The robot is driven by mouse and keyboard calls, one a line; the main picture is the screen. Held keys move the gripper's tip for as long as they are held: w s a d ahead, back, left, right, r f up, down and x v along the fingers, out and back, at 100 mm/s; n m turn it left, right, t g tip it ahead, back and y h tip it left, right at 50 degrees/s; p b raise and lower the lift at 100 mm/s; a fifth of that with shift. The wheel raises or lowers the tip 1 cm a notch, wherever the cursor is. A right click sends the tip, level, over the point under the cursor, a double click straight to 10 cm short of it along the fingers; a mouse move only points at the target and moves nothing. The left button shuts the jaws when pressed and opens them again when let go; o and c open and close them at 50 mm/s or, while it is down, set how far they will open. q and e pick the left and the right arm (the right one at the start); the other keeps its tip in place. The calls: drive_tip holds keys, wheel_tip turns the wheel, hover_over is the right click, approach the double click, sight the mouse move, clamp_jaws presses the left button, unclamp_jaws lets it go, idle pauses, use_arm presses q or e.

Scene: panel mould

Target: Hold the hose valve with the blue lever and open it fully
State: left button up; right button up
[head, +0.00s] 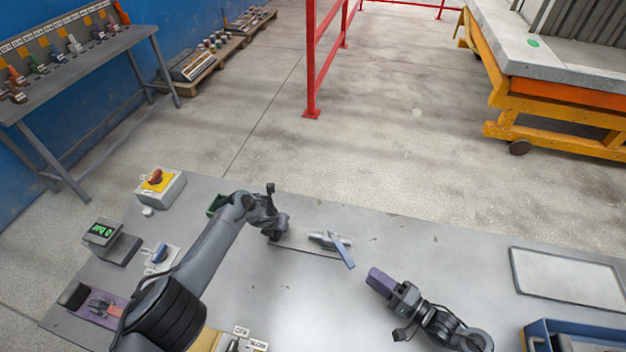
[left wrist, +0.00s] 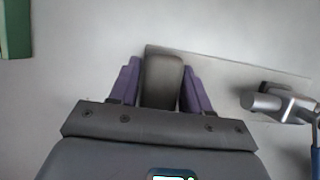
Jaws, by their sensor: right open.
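The hose valve (head: 327,240) lies on the grey table, with its blue lever (head: 343,251) slanting down to the right. In the left wrist view the metal valve body (left wrist: 283,103) is at the right, with part of the blue lever (left wrist: 315,162) at the edge. My left gripper (left wrist: 160,85) has its purple fingers against both sides of a grey, round-ended grip (left wrist: 162,80), left of the valve body on the same thin plate (left wrist: 225,72). My right gripper (head: 381,282) is open and empty, right of the lever and apart from it. Its purple fingers point toward the lever.
A box with a red-and-yellow switch (head: 158,184), a green-digit display (head: 103,233) and a blue knob (head: 160,252) stand at the table's left. A framed pale panel (head: 567,282) and a blue tray (head: 575,325) are at the right. Table around the right gripper is clear.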

use_arm(q)
drive_tip(key=o, duration=0.4)
drive_tip(key=shift+c, duration=0.2)
drive_tip(key=shift+r, duration=0.15)
